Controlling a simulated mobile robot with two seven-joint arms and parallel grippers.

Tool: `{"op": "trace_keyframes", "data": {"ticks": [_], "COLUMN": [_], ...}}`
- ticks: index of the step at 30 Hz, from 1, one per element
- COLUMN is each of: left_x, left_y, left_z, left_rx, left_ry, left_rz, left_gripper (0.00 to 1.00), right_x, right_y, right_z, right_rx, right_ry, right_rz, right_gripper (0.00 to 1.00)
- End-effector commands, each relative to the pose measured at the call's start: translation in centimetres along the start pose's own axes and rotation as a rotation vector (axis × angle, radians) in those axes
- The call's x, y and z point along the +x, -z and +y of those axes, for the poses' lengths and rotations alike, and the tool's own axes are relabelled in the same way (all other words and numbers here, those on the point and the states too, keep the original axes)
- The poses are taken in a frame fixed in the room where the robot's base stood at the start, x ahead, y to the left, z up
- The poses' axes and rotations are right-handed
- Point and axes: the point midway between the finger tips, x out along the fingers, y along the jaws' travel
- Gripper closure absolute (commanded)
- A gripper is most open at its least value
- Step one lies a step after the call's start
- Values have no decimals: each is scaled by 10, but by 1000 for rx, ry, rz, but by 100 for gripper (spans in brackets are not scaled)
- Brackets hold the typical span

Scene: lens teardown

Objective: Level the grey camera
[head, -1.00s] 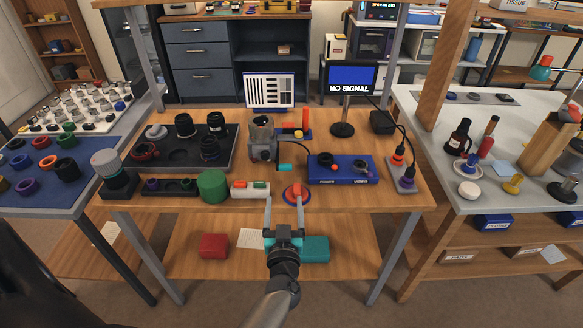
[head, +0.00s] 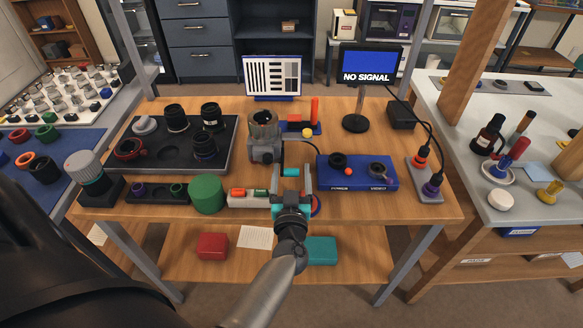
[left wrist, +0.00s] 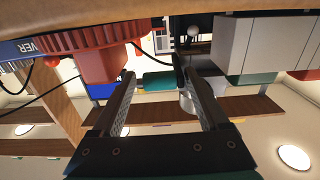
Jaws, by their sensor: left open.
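The grey camera (head: 264,140) stands at the middle of the wooden table, its round open mount at the top. I cannot tell how far it tilts. A teal handle (head: 290,172) sticks out at its lower right. My left gripper (head: 291,172) is open, with a finger on each side of the teal handle. In the left wrist view the teal handle (left wrist: 160,81) lies between the fingertips (left wrist: 158,75), not gripped; any contact is unclear. My right gripper is out of view.
A blue box (head: 356,174) is to the right. A red knob (left wrist: 92,50) is close to a finger. A "NO SIGNAL" monitor (head: 368,64) stands behind.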

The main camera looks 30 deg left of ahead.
Motion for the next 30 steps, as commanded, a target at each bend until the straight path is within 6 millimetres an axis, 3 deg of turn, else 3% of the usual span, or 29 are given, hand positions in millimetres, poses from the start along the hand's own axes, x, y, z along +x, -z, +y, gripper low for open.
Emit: {"op": "trace_keyframes", "data": {"ticks": [7, 27, 30], "left_x": [0, 0, 0], "left_y": [0, 0, 0], "left_z": [0, 3, 4], "left_rx": [1, -2, -2], "left_ry": [0, -8, -9], "left_rz": [0, -1, -2], "left_gripper": [22, 98, 100], "right_x": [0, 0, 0], "right_y": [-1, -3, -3], "right_z": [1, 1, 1], "right_rx": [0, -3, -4], "right_ry": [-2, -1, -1], "right_rz": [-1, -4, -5], "right_gripper": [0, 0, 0]}}
